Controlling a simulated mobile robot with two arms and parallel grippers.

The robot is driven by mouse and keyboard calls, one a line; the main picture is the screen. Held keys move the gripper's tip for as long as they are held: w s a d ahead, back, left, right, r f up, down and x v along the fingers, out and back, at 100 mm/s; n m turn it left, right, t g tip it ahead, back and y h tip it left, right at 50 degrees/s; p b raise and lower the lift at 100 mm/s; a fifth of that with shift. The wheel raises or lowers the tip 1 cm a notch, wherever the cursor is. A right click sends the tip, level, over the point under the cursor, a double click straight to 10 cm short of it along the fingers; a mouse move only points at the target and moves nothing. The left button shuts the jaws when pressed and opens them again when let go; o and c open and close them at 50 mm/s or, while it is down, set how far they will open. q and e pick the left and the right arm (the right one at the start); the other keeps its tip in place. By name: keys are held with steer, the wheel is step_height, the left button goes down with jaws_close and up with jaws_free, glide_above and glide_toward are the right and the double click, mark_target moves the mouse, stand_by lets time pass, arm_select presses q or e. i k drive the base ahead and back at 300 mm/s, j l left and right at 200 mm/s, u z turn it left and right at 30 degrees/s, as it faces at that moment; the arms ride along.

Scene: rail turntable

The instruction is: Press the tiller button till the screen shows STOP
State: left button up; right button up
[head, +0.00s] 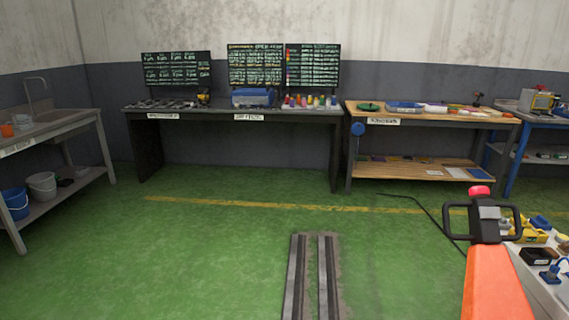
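An orange tiller (495,285) rises from the bottom edge at the lower right, with a black loop handle (512,222) at its top. A red button (479,190) sits on the upper end of the handle. A small grey plate (489,212) is in the middle of the tiller head; no writing on it can be read. No screen showing STOP can be made out. Neither of my grippers is in view.
Two rails (312,275) run along the green floor, left of the tiller. A dark cable (425,207) lies behind it. A white surface with small items (540,285) stands at the right. A dark bench (140,150) and a wooden bench (420,170) line the wall.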

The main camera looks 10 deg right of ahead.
mark_target(478, 191)
steer(key=i+z, duration=0.25)
steer(key=i, duration=0.3)
steer(key=i+z, duration=0.3)
steer(key=i, duration=0.25)
steer(key=i+j+z, duration=0.25)
steer(key=i, duration=0.25)
steer(key=l, duration=0.1)
